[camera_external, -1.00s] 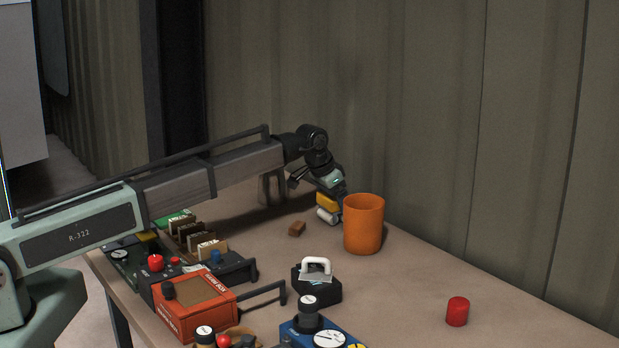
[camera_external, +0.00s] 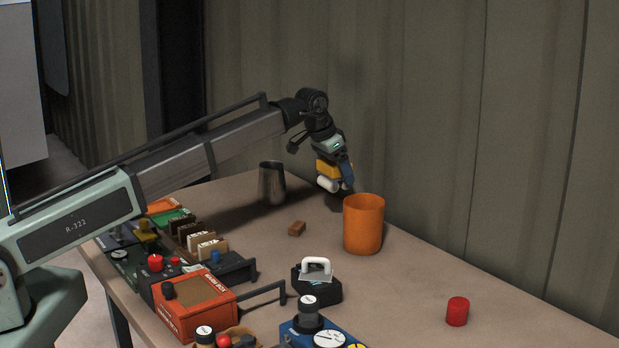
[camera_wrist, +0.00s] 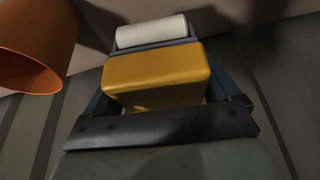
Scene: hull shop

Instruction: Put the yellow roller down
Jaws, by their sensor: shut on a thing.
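The yellow roller (camera_external: 326,169) has a yellow block-shaped body and a white cylinder at its lower end. My gripper (camera_external: 335,178) is shut on it and holds it in the air above the far part of the table, just left of and behind the orange cup. In the wrist view the yellow body (camera_wrist: 155,76) lies between the blue fingers, with the white cylinder beyond it. The fingers partly hide its sides. In the external view the roller hangs tilted, clear of the tabletop.
The orange cup (camera_external: 363,226) stands close by on the right, also at the left in the wrist view (camera_wrist: 35,45). A metal cup (camera_external: 271,186) and a small brown block (camera_external: 297,229) are to the left. A stamp-like black block (camera_external: 317,287) is nearer; a red cylinder (camera_external: 457,311) is right.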

